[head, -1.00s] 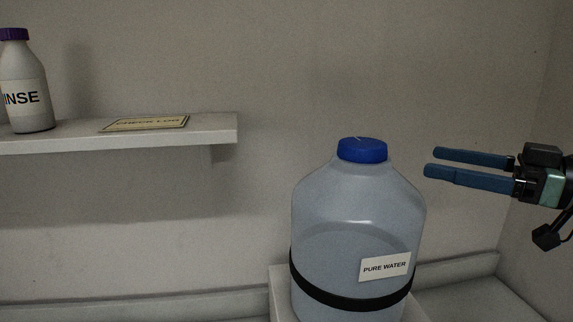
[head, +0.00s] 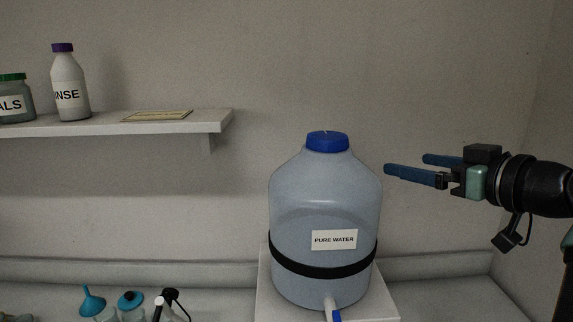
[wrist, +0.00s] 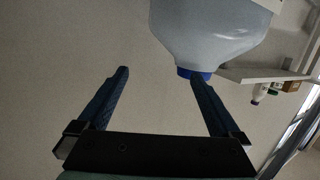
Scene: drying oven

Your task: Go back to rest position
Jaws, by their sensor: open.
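My gripper (head: 405,164) is at the right in the head view, level with the upper part of a large jug labelled PURE WATER and to its right. Its two blue fingers point left and stand apart, with nothing between them. In the wrist view my gripper (wrist: 160,75) also shows open and empty, with plain wall between the fingers. The jug (head: 325,205) has a blue cap (head: 327,142). In the wrist view the jug (wrist: 210,35) appears upside down, its cap near the right fingertip; I cannot tell the gap in depth.
The jug stands on a white stand (head: 385,308) with a spigot (head: 331,308) at its base. A wall shelf (head: 215,120) at left holds a rinse bottle (head: 70,85), a green-lidded jar (head: 15,98) and a sign (head: 158,115). Small bottles (head: 130,300) stand at lower left. Side wall at far right.

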